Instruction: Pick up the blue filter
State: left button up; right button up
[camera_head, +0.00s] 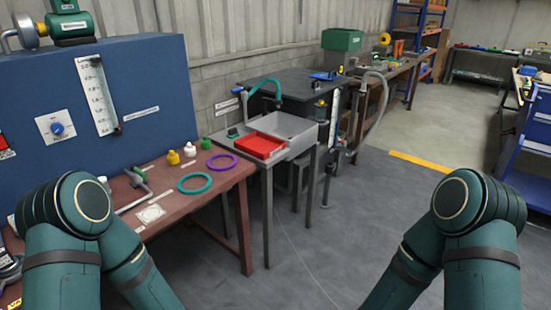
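I cannot make out a blue filter for certain. A small blue object (325,75) lies on the dark bench top in the middle distance, too small to identify. My left and right arms show as teal links at the lower left and lower right. Neither gripper is in view, so what they hold is hidden.
A brown table (215,190) at left holds a teal ring (195,183), a purple ring (222,161) and small caps, before a blue panel (150,80). Beyond it stand a sink (290,126) with a red tray (259,145) and a dark bench (290,82). The centre floor is clear.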

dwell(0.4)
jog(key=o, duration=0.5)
